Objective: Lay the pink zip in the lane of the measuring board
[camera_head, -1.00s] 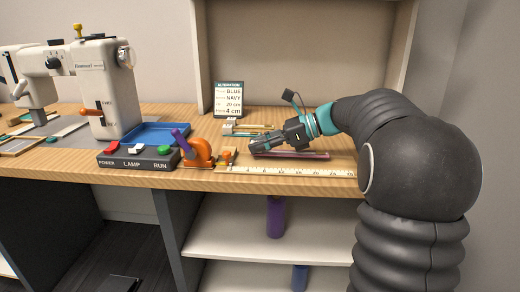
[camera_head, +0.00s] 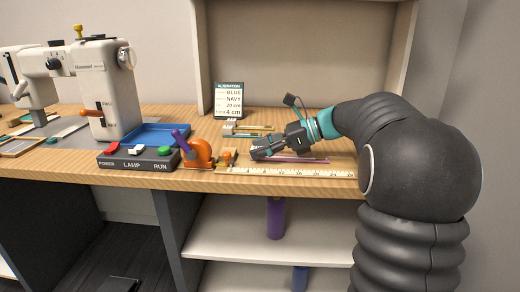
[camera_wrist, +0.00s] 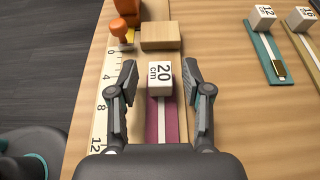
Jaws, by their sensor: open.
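The pink zip (camera_wrist: 166,122) lies lengthwise beside the scale of the measuring board (camera_wrist: 101,100), its pale teeth facing up. Its white "20 cm" end block (camera_wrist: 160,78) is close to the wooden stop block (camera_wrist: 161,36), with a small gap. In the head view the zip (camera_head: 300,161) runs parallel to the board's ruler (camera_head: 295,172), low along it. My gripper (camera_wrist: 160,66) is open, one finger on each side of the end block, apart from it. The zip's near end is hidden behind my gripper in the wrist view.
Other zips with size blocks, a teal one (camera_wrist: 267,50) and one marked 16 (camera_wrist: 303,25), lie to the right in the wrist view. An orange clamp (camera_head: 198,152) and a switch box (camera_head: 138,158) stand left of the board. A sign (camera_head: 229,100) stands behind.

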